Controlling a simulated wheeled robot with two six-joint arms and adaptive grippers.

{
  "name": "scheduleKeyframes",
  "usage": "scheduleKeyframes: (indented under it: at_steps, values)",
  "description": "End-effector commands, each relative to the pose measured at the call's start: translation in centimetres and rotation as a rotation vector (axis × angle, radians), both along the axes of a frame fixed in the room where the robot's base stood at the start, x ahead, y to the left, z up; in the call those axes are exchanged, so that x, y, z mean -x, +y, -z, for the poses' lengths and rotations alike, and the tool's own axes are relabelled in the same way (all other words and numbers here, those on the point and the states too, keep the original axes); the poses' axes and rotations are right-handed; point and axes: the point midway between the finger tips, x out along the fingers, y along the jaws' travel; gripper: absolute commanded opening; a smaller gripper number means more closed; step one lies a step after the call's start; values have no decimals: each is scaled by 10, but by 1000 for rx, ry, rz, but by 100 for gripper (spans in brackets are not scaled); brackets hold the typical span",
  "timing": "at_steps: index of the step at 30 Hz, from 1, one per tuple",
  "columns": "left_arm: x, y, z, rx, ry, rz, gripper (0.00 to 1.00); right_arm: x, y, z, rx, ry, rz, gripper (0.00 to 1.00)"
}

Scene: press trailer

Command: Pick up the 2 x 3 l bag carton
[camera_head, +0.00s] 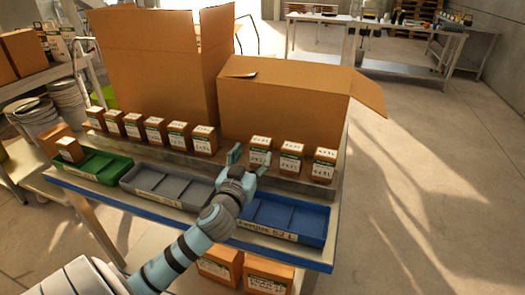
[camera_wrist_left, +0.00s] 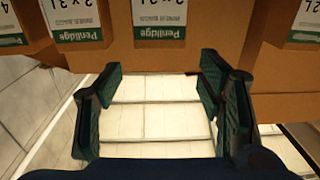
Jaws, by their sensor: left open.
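Several small brown cartons with white-and-green labels stand in a row on the grey ledge. In the left wrist view, a carton at upper left (camera_wrist_left: 75,20) carries a label that seems to read 2 x 3 L, upside down. It appears to match the middle carton (camera_head: 291,157) of the right-hand three in the head view. My left gripper (camera_head: 248,160) is open and empty at the leftmost of these three (camera_head: 260,146). In the wrist view the open fingers (camera_wrist_left: 160,75) point at another carton (camera_wrist_left: 160,20), its size text cut off. My right gripper is not in view.
Blue (camera_head: 283,220), grey (camera_head: 160,188) and green (camera_head: 98,167) bins line the bench front below the ledge (camera_head: 205,163). Large open cardboard boxes (camera_head: 160,80) and (camera_head: 280,100) stand behind the row. More cartons (camera_head: 268,274) sit underneath. Floor is clear at the right.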

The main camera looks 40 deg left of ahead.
Motion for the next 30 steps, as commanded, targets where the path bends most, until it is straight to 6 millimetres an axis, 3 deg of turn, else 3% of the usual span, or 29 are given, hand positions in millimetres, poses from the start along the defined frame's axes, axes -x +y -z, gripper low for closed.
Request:
scheduleKeyframes:
  at_steps: [4,8,15,22,30]
  values:
    - [-25,10,0,2,0,-2,62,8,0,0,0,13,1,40]
    - [-36,14,1,1,2,-1,62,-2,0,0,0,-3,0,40]
    - [-76,30,6,1,1,0,62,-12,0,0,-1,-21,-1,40]
    - [-80,32,7,1,2,1,62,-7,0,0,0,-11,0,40]
    - [-79,32,7,1,2,1,20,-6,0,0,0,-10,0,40]
